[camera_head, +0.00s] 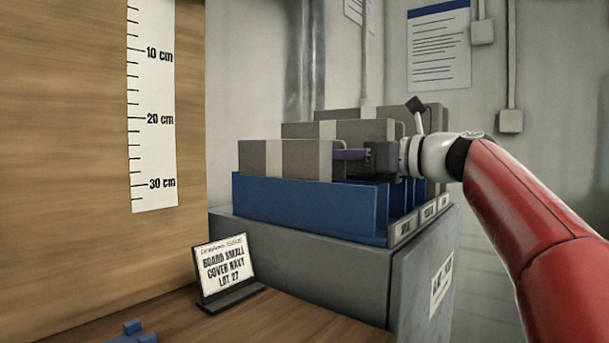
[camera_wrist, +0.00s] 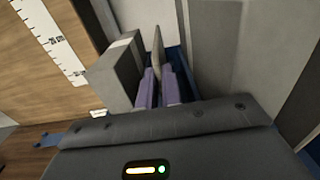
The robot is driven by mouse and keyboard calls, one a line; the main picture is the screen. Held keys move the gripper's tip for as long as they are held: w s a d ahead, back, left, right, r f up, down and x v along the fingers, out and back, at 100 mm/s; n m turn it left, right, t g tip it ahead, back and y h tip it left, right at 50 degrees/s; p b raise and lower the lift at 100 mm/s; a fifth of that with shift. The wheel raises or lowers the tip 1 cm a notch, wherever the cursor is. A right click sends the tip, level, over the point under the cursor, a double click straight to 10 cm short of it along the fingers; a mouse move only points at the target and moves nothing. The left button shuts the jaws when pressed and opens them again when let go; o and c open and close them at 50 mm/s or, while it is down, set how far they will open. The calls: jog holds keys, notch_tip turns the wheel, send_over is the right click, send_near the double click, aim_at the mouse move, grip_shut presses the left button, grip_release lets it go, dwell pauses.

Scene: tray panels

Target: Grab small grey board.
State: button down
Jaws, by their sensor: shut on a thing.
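My gripper (camera_wrist: 157,76) has two purple fingers, which are shut on a thin grey board (camera_wrist: 157,48) in the wrist view. The board stands on edge between the fingertips, seen nearly edge-on. In the head view, my gripper (camera_head: 338,155) reaches in from the right, over the blue tray (camera_head: 300,208), just behind the front grey box-like panel (camera_head: 285,159). That front panel hides the held board and the fingertips there. I cannot tell whether the board touches the tray.
More thick grey panels (camera_head: 350,130) with light bands stand behind in the tray's slots. The tray sits on a grey cabinet (camera_head: 300,252). A label sign (camera_head: 225,268) stands on the wooden table before it. A wooden board with a ruler (camera_head: 152,105) is at the left.

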jog(key=shift+r, duration=0.2)
jog(key=shift+r+p, duration=0.4)
jog(key=shift+p, duration=0.5)
jog(key=shift+r+p, duration=0.35)
jog(key=shift+p, duration=0.1)
jog(key=shift+s+r, duration=0.1)
jog(key=shift+r, duration=0.7)
